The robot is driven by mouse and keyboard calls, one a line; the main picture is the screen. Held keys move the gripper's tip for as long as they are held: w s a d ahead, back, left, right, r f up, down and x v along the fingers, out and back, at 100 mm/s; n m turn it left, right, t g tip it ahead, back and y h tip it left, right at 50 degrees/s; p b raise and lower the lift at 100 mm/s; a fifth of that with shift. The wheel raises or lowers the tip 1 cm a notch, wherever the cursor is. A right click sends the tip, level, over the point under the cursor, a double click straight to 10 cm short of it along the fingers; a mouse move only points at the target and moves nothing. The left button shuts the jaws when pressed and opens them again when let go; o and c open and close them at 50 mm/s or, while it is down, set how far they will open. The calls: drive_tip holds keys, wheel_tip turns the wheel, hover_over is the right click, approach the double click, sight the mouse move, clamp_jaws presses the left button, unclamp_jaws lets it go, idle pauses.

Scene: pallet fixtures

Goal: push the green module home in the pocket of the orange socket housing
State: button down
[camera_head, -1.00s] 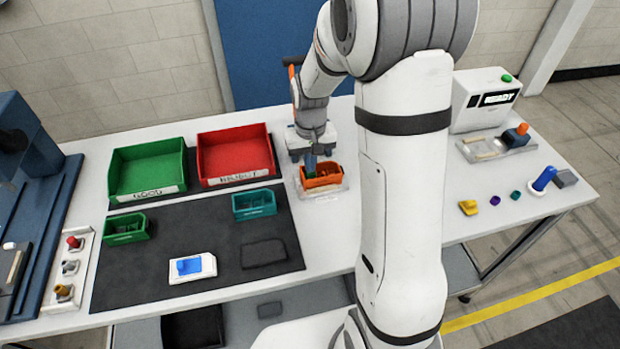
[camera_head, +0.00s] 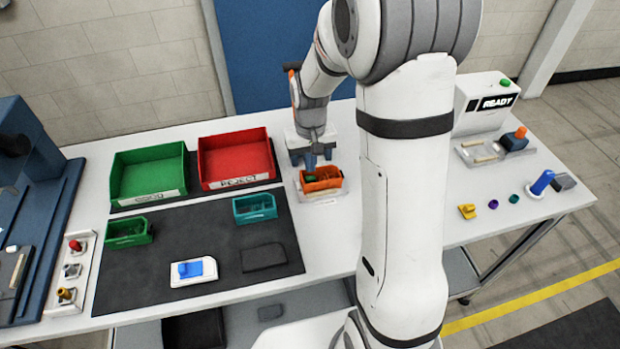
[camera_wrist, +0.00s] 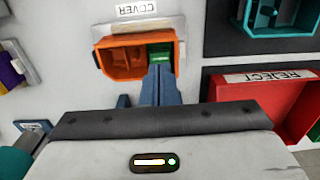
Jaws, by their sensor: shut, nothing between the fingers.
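The orange socket housing (camera_head: 330,183) stands on a pale plate labelled COVER, right of the dark mat. It also shows in the wrist view (camera_wrist: 120,42). The green module (camera_wrist: 160,52) sits in the right end of the housing in the wrist view; in the head view it is a small green patch (camera_head: 311,180) at the left end. How deep it sits I cannot tell. My gripper (camera_head: 318,163) is over the housing's back edge, pointing down. Its blue fingers (camera_wrist: 159,70) are shut and empty, with tips close to the module. Contact cannot be told.
A red REJECT bin (camera_head: 237,160) and a green bin (camera_head: 149,172) stand left of the housing. A teal holder (camera_head: 255,206) is on the mat nearby. Small parts, including a yellow one (camera_head: 467,211), lie to the right. White tabletop beside the housing is clear.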

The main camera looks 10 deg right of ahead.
sight(310, 178)
wheel_tip(310, 178, up, 5)
drive_tip(key=p, duration=0.2)
drive_tip(key=shift+f+p, duration=0.2)
drive_tip(key=shift+p, duration=0.1)
idle(0.3)
drive_tip(key=s+r+t+b, duration=0.1)
drive_tip(key=s+r, duration=0.4)
drive_tip(key=s, duration=0.5)
drive_tip(key=s+r+t, duration=0.2)
drive_tip(key=s+r, duration=0.4)
drive_tip(key=s, duration=0.4)
drive_tip(key=shift+s+d+r+b, duration=0.2)
drive_tip(key=shift+d+r+b, duration=0.05)
drive_tip(key=shift+r+b, duration=0.1)
